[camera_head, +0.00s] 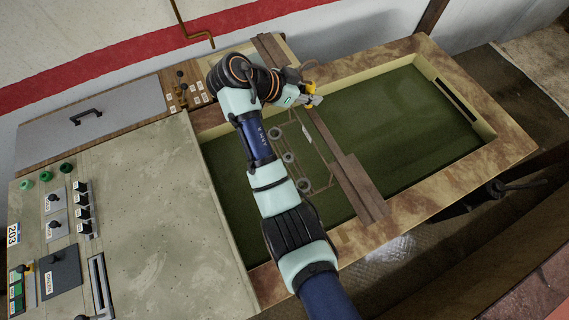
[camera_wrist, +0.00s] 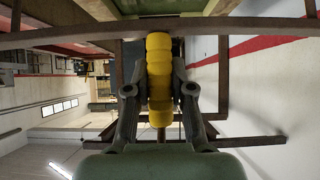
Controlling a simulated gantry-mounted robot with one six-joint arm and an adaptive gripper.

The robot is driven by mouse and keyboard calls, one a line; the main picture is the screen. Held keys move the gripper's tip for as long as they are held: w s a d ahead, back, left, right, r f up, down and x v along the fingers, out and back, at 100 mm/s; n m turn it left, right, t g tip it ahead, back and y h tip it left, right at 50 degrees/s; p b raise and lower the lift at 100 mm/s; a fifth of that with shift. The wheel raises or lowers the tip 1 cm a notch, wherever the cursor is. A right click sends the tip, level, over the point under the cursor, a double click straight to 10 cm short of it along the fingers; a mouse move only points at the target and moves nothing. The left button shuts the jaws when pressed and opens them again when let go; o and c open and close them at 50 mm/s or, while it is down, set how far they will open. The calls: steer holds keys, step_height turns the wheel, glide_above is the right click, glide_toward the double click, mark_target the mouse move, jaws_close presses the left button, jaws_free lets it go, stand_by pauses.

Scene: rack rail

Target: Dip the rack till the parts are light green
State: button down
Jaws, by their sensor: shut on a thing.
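My gripper (camera_head: 312,98) is shut on the yellow handle (camera_wrist: 159,72) of the rack, which sits between both fingers in the wrist view. The rack (camera_head: 325,172), a thin brown frame, hangs below my gripper over the dark green liquid (camera_head: 400,120) of the tank. Several ring-shaped parts (camera_head: 288,158) on it look grey, with no clear green showing. My arm hides some of the rack's left side. I cannot tell whether the rack's lower edge touches the liquid.
A brown rail (camera_head: 345,170) crosses the tank beside the rack. The tank has a wide, stained rim (camera_head: 510,145). Green discs of differing shades (camera_head: 46,176) lie on the control panel (camera_head: 150,200) at left. A bent pipe (camera_head: 195,38) hangs behind. The tank's right part is clear.

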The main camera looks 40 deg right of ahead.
step_height(320, 180, down, 16)
steer(key=b, duration=1.2)
steer(key=shift+a+f, duration=0.15)
steer(key=shift+w, duration=0.1)
stand_by(2.4)
